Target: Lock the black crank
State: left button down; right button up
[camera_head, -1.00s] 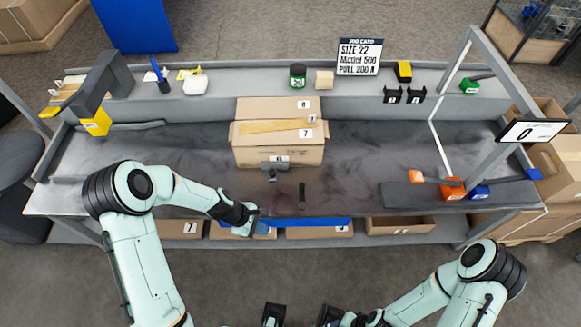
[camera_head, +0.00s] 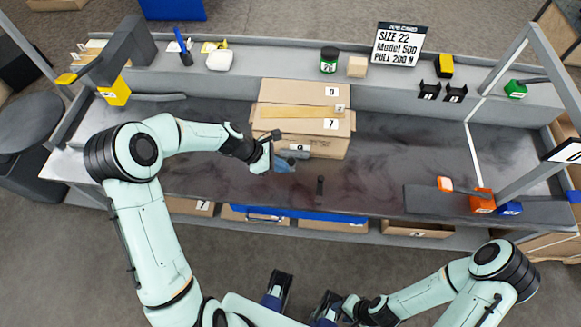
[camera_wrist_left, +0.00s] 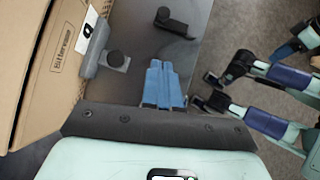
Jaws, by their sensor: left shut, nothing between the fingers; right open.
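The black crank (camera_head: 320,186) stands on the dark worktop near its front edge, in front of the cardboard boxes. In the left wrist view, the crank (camera_wrist_left: 175,22) shows a black arm with a round end, at top centre. My left gripper (camera_head: 285,166) is over the worktop, left of the crank and in front of the boxes. Its blue fingers (camera_wrist_left: 164,86) are together and empty, pointing toward the crank with a gap between. My right gripper (camera_head: 302,298) is open and empty at the bottom, away from the table; it also shows in the left wrist view (camera_wrist_left: 222,84).
Stacked cardboard boxes (camera_head: 300,105) stand behind the crank. An orange block (camera_head: 482,201) and a blue block (camera_head: 510,208) are at the right. The worktop between is clear.

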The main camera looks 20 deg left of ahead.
pick_arm(q)
send_near(320, 190)
jog(key=shift+w+a+f+b, duration=0.35)
jog(key=shift+w+a+f, duration=0.65)
jog(key=shift+a, duration=0.2)
jog(key=d, duration=0.1)
jog(key=w+d, duration=0.1)
jog(key=d, duration=0.1)
jog(key=shift+w+f, duration=0.3)
jog(key=shift+f, duration=0.1)
jog(key=shift+w+d+f, duration=0.15)
jog(key=shift+w+d, duration=0.1)
jog(key=shift+d, duration=0.2)
